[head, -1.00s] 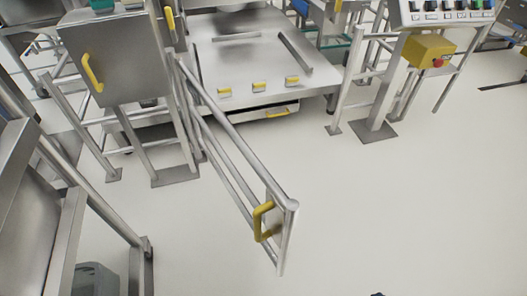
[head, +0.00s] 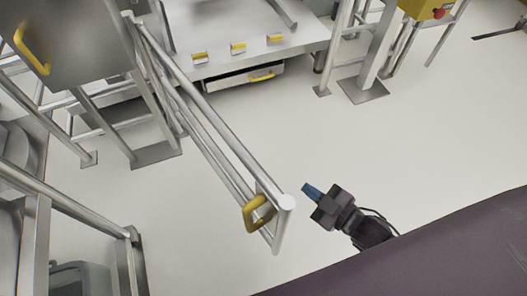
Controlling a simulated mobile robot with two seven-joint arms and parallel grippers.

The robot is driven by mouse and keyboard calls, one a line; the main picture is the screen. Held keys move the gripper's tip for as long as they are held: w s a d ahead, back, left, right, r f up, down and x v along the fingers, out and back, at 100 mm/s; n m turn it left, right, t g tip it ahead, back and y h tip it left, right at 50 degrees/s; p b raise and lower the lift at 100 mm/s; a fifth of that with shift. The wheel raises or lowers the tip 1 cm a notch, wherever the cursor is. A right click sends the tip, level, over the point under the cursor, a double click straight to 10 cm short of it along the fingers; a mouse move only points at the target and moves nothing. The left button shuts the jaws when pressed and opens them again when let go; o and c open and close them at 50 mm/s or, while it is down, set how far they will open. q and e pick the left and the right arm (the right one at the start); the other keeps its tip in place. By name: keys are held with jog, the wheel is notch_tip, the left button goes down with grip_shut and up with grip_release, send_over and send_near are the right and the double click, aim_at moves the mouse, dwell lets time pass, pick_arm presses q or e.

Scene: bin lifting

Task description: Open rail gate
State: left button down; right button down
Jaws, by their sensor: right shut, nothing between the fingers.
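The rail gate (head: 215,128) is a set of silver tubes hinged at a post by the steel cabinet, and it swings out toward me, standing away from the post on the right. Its yellow handle (head: 257,213) is on a plate near the free end. My right gripper (head: 308,189) is shut and empty, with blue fingertips pointing left. It is just right of the gate's free end and apart from it in the picture. My left gripper is not in view.
A steel cabinet (head: 70,45) with a yellow handle stands at the upper left. A steel platform with yellow clips (head: 238,48) is behind the gate. A post with a foot plate (head: 363,90) stands at the upper right. Pale floor (head: 430,150) is clear on the right.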

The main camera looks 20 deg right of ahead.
jog(key=w+a+n+g+y+b, duration=0.2)
jog(key=w+a+n+g+y, duration=0.2)
jog(key=w+n+y, duration=0.45)
jog(key=n+g+y+b, duration=0.2)
jog(key=n+g+b, duration=0.2)
jog(key=n+g, duration=1.45)
send_near(245, 169)
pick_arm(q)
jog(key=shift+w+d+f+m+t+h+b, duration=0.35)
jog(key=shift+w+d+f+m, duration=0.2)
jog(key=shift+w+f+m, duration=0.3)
pick_arm(e)
jog(key=s+a+n+t, duration=0.1)
jog(key=s+a+r+n+t, duration=0.1)
jog(key=a, duration=0.1)
jog(key=shift+s+t, duration=0.25)
jog(key=shift+s, duration=0.1)
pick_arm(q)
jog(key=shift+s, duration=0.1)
